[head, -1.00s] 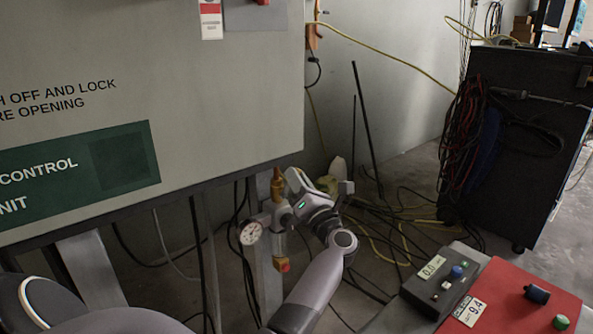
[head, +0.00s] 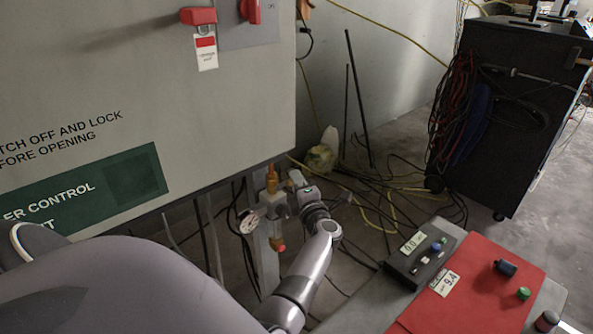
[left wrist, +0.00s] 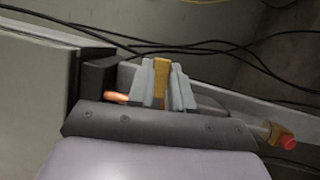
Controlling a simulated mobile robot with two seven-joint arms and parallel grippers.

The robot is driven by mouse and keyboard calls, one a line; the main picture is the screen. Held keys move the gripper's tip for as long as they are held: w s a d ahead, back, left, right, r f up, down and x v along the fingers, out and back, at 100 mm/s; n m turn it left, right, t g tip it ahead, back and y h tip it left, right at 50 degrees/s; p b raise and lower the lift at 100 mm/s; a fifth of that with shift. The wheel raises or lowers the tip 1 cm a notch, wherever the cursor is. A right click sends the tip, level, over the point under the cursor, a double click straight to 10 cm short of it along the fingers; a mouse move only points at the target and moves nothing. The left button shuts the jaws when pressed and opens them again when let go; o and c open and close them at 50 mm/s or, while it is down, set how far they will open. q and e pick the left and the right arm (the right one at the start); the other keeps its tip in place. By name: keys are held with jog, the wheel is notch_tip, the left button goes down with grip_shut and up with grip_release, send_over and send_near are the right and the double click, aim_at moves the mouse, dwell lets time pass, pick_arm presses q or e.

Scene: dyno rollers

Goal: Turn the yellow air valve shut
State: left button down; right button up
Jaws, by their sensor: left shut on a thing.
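The air valve assembly stands under the grey cabinet's lower right edge, with a brass fitting (head: 272,179) on top, a round gauge (head: 248,222) and a red-orange knob (head: 280,247) at the bottom. My left gripper (head: 293,188) is at the right side of this assembly. In the left wrist view, its grey fingers (left wrist: 162,92) are shut on the yellow valve handle (left wrist: 161,76), which stands up between them. In the head view the handle shows only as a small yellow piece (head: 297,177), largely hidden by the gripper. My right gripper is not in view.
The grey cabinet (head: 110,90) fills the left, with a red switch (head: 250,10). A black cart (head: 500,120) stands back right. A red panel (head: 478,300) and dark control box (head: 425,250) are front right. Cables (head: 390,200) lie on the floor behind the valve.

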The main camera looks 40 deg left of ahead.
pick_arm(q)
jog(key=shift+d+f+m+h+p, duration=0.1)
jog(key=shift+f+m+h+p, duration=0.25)
jog(key=shift+m+p, duration=0.3)
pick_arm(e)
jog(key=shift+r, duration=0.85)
pick_arm(q)
jog(key=shift+f, duration=0.15)
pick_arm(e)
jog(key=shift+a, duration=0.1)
pick_arm(q)
jog(key=c, duration=1)
grip_release()
jog(key=shift+d, duration=0.1)
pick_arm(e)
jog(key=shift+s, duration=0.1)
